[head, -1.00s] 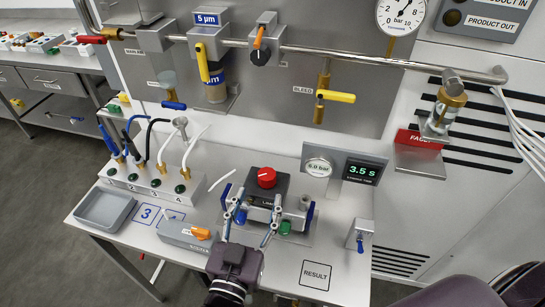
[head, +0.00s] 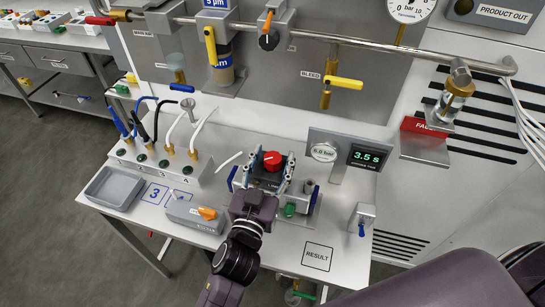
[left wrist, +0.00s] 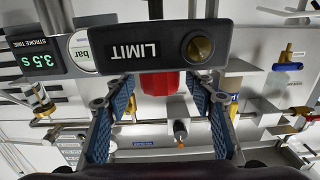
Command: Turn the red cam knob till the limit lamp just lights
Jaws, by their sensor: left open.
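The red cam knob (head: 272,158) sits on the black limit box (head: 268,178) of the bench actuator. In the left wrist view the knob (left wrist: 160,83) shows between two blue-padded fingers, partly behind the box face. My left gripper (head: 270,163) is open, its fingers on either side of the knob with gaps showing; it is not closed on it. The box face reads LIMIT, upside down, in the left wrist view, beside a dark amber lamp (left wrist: 200,47) that looks unlit. The lamp cannot be made out in the head view. My right gripper is not in view.
A display (head: 368,156) reads 3.5 s, next to a round pressure readout (head: 323,152). An orange-handled valve block (head: 195,214) and grey tray (head: 112,187) lie left. A blue toggle (head: 362,219) stands right. Pipes with a yellow handle (head: 343,82) run behind.

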